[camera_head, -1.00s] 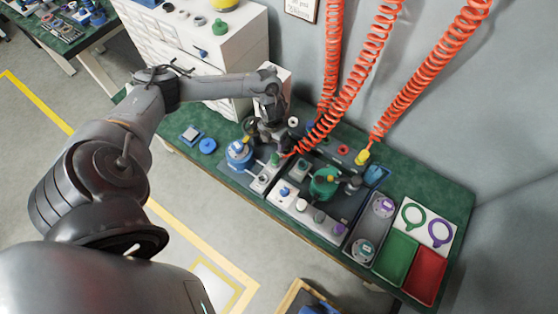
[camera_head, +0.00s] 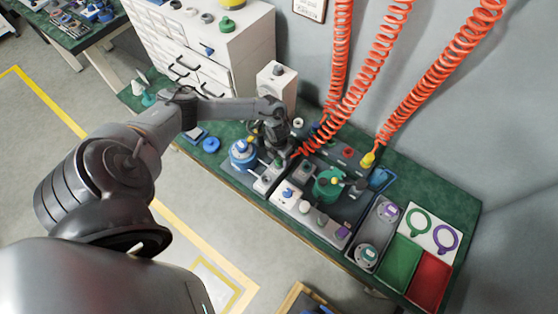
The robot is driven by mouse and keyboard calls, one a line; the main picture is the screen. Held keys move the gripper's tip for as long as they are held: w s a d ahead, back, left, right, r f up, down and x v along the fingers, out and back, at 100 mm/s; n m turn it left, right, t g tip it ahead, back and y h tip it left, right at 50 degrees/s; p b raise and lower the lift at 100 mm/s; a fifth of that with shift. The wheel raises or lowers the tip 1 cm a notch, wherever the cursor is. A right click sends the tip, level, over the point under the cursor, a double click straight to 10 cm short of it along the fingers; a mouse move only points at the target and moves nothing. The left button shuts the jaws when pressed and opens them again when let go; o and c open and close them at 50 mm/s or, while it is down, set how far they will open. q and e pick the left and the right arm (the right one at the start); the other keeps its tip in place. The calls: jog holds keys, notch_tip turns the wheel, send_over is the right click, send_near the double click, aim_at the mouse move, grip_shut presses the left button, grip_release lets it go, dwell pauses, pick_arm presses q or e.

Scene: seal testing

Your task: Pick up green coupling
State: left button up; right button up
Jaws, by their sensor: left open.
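A small green piece (camera_head: 279,162), which looks like the green coupling, stands on a grey block on the workbench, just right of a blue round pot (camera_head: 242,153). My left gripper (camera_head: 278,152) is open and pointing down right at it. The fingers are dark and small here, so I cannot tell whether they touch the green piece or stand around it. My right gripper is not in view.
Orange coiled hoses (camera_head: 352,95) hang close to the right of my left gripper. A green pot (camera_head: 328,182) stands to its right. Green (camera_head: 401,256) and red (camera_head: 428,278) trays lie at the bench's right end. A white drawer cabinet (camera_head: 215,70) stands behind the arm.

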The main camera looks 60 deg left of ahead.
pick_arm(q)
jog(key=shift+f, duration=0.25)
jog(key=shift+c, duration=0.5)
jog(key=c, duration=1.1)
jog(key=shift+r, duration=0.1)
